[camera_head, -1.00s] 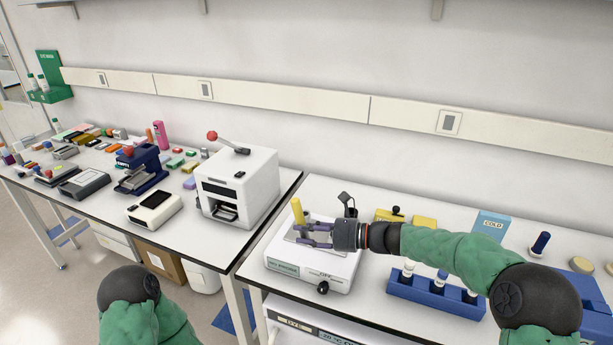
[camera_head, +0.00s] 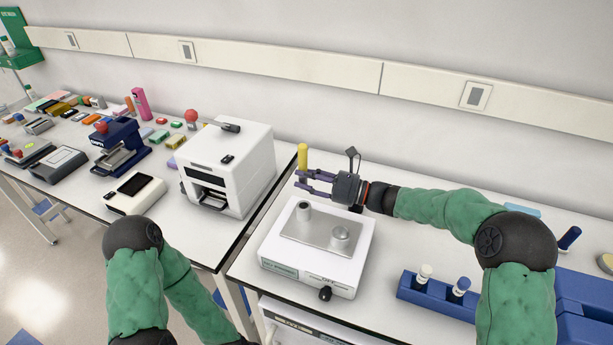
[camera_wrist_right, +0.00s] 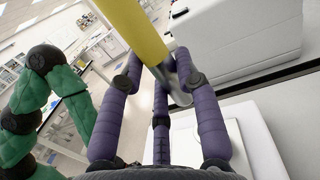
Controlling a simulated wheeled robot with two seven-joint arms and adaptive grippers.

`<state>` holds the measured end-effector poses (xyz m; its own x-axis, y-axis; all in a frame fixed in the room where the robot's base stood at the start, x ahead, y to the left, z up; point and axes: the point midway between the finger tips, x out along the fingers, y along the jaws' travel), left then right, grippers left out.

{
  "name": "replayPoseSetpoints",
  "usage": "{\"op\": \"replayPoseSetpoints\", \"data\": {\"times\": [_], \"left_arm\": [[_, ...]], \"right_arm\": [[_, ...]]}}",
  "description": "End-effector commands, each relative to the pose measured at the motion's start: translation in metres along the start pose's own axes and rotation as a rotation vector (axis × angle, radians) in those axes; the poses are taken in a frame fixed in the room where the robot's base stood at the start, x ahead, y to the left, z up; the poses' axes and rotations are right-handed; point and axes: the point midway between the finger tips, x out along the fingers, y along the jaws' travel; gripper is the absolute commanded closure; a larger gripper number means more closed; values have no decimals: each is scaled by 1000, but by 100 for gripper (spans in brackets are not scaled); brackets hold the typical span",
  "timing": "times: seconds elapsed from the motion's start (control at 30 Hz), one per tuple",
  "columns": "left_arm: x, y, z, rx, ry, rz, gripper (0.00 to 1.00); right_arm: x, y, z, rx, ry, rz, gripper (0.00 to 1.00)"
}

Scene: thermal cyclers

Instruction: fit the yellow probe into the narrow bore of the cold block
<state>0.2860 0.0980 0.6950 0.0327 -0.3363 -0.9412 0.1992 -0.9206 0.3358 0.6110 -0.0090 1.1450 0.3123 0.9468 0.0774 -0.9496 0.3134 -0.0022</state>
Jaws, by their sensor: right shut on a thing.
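The yellow probe (camera_head: 303,157) stands roughly upright in my right gripper (camera_head: 306,182), above the back left part of the cold block unit. My right gripper's purple fingers are shut on it. In the right wrist view, the probe's thick yellow handle (camera_wrist_right: 138,32) leads to a grey metal part (camera_wrist_right: 176,88) between the fingers. The cold block (camera_head: 320,232) is a grey metal plate on a white unit (camera_head: 310,272). It carries a narrow raised collar (camera_head: 304,211) with a dark top at the left and a wider round boss (camera_head: 340,238) at the right. The probe is apart from both. My left gripper is out of view.
A blue rack (camera_head: 437,293) with capped tubes is at the right. A thin dark stalk (camera_head: 352,160) rises behind my right gripper.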

Motion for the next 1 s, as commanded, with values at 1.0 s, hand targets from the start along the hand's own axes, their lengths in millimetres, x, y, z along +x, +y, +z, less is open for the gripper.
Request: {"op": "replayPoseSetpoints", "data": {"times": [1.0], "left_arm": [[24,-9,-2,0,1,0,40]], "right_arm": [[-6,0,-56,0,-2,-5,100]]}}
